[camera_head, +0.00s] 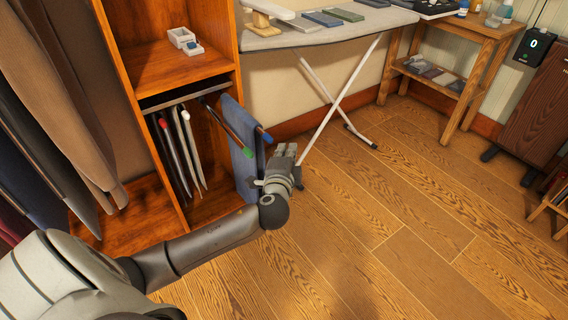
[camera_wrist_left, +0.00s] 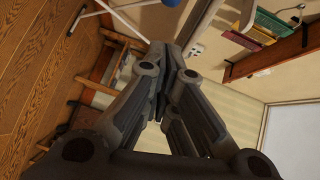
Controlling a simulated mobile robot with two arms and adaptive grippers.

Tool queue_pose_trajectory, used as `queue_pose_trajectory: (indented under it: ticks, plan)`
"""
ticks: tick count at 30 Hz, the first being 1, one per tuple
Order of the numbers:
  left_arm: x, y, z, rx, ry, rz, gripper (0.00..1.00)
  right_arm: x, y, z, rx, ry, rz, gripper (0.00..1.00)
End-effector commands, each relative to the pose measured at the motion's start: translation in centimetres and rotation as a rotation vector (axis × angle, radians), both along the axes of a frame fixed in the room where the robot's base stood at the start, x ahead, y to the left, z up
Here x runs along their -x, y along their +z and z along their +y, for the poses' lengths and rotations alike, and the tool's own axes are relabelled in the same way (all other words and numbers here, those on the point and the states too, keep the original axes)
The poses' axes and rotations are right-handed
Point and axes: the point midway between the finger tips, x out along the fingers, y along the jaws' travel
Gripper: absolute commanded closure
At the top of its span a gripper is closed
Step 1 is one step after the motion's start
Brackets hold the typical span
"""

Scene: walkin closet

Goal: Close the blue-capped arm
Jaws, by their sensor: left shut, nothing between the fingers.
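The rack of swing-out arms is in the lower bay of the wooden closet. One arm (camera_head: 224,128) sticks out of the bay and ends in a green cap. Blue trousers (camera_head: 240,172) hang beside it, and a blue-looking tip (camera_head: 266,138) shows at their far side; I cannot tell for sure that it is the blue cap. My left gripper (camera_head: 289,150) is just right of the trousers, shut and empty, and hides part of that area. Its shut fingers fill the middle of the left wrist view (camera_wrist_left: 163,85). My right gripper is not in view.
Several other hung garments (camera_head: 180,145) stay inside the bay. An ironing board (camera_head: 320,38) with crossed white legs stands behind. A wooden side table (camera_head: 468,28) is at the back right. The wooden floor (camera_head: 400,220) to the right is clear.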

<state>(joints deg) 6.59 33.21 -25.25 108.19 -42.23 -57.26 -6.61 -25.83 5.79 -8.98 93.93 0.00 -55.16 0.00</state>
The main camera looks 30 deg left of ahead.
Motion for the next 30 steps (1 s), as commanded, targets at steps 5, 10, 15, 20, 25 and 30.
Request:
queue_pose_trajectory:
  ticks: [5, 10, 15, 20, 25, 30]
  plan:
    - [-0.7, -0.6, 2.5, -0.005, 0.0, 0.002, 1.0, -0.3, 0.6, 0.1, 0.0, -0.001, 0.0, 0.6]
    - [-1.0, -0.8, 3.4, -0.003, 0.001, 0.001, 1.0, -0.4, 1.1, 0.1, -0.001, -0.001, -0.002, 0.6]
    - [-1.1, -0.8, 3.5, -0.002, 0.0, 0.001, 1.0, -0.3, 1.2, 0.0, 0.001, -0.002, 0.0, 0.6]
    - [-1.1, -0.8, 3.5, -0.002, 0.0, 0.001, 1.0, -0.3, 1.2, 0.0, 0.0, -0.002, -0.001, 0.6]
    - [-1.9, -0.8, 5.6, -0.005, 0.002, 0.003, 1.0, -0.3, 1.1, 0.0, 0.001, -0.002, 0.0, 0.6]
    - [-2.7, -0.8, 7.4, -0.002, 0.0, 0.002, 1.0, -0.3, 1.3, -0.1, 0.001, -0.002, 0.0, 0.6]
